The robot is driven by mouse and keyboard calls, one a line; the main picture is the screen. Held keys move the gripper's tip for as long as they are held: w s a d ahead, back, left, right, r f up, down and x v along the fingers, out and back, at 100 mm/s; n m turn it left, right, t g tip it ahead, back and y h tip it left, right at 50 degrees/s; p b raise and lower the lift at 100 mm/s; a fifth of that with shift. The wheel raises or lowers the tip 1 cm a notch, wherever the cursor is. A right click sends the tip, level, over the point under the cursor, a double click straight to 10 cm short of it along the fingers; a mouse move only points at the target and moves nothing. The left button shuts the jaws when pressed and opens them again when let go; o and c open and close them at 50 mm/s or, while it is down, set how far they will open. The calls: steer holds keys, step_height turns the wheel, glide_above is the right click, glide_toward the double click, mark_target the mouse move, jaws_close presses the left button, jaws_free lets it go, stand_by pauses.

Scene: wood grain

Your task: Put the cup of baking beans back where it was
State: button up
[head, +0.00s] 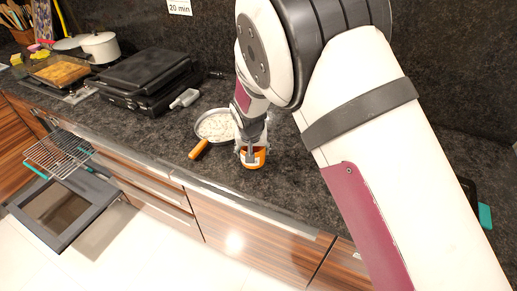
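An orange cup (257,162) is at the right of the pan, near the front edge of the dark counter. My gripper (252,152) points down at the cup, with its fingers at the cup's rim and sides. I cannot tell whether the fingers are closed on it or whether the cup is resting on the counter. The cup's inside is mostly hidden by my gripper. Pale beans (216,127) fill a round pan (200,138) with an orange handle, just left of my gripper.
A black grill (150,75) stands behind and left of the pan, with a white-handled tool (185,98) beside it. My arm hides the counter's right part.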

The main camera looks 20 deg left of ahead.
steer(key=shift+w, duration=0.3)
steer(key=shift+s+d+p+x, duration=0.1)
steer(key=shift+s+p+x, duration=0.1)
steer(key=shift+x, duration=0.7)
steer(key=shift+s+d+p+x, duration=0.1)
steer(key=shift+p+x, duration=0.1)
steer(key=shift+x, duration=0.7)
steer(key=shift+f, duration=0.3)
steer(key=o, duration=1.4)
steer(key=shift+r, duration=0.1)
steer(key=v, duration=1.2)
steer(key=shift+d+r, duration=0.1)
steer(key=shift+r, duration=0.1)
